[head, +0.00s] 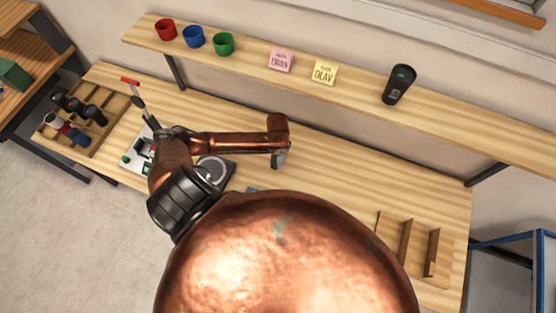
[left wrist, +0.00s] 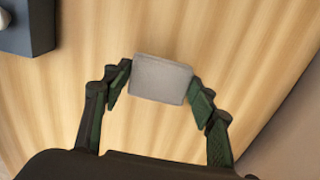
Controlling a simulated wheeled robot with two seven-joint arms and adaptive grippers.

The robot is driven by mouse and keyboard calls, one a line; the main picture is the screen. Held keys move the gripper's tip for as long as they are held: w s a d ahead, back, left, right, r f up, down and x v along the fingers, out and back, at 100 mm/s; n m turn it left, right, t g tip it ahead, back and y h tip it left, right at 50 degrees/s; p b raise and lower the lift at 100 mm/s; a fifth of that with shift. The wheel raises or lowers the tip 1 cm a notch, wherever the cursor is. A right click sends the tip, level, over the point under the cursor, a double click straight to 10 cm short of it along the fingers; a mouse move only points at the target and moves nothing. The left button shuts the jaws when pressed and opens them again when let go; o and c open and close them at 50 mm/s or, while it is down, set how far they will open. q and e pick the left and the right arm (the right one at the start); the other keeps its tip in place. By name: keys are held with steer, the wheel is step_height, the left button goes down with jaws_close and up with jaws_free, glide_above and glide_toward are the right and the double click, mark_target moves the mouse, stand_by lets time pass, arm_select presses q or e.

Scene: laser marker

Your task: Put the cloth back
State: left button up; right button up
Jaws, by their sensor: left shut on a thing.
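The cloth (left wrist: 161,78) is a small light-grey, block-like piece in the left wrist view. My left gripper (left wrist: 158,88) is shut on it, with one finger at each side. Bare wooden tabletop lies behind and below the cloth. In the head view my left arm reaches in over the table, and my left gripper (head: 279,158) points down above the table, right of the round disc device. The cloth cannot be made out clearly there. My right gripper is not in view.
The disc device (head: 215,170) stands on the table (head: 340,180). A compartment tray (head: 84,118) with dark items is at the left, a wooden divider rack (head: 408,243) at the right. The shelf (head: 255,57) holds cups, two notes and a black tumbler (head: 399,84).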

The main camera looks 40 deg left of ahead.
mark_target(278, 160)
arm_select(q)
steer(key=shift+w+a+f, duration=0.1)
steer(key=shift+w+f, duration=0.1)
steer(key=shift+f, duration=1.7)
steer(key=o, duration=1.1)
steer(key=shift+f, duration=0.1)
step_height(278, 160, up, 12)
steer(key=shift+r, duration=0.15)
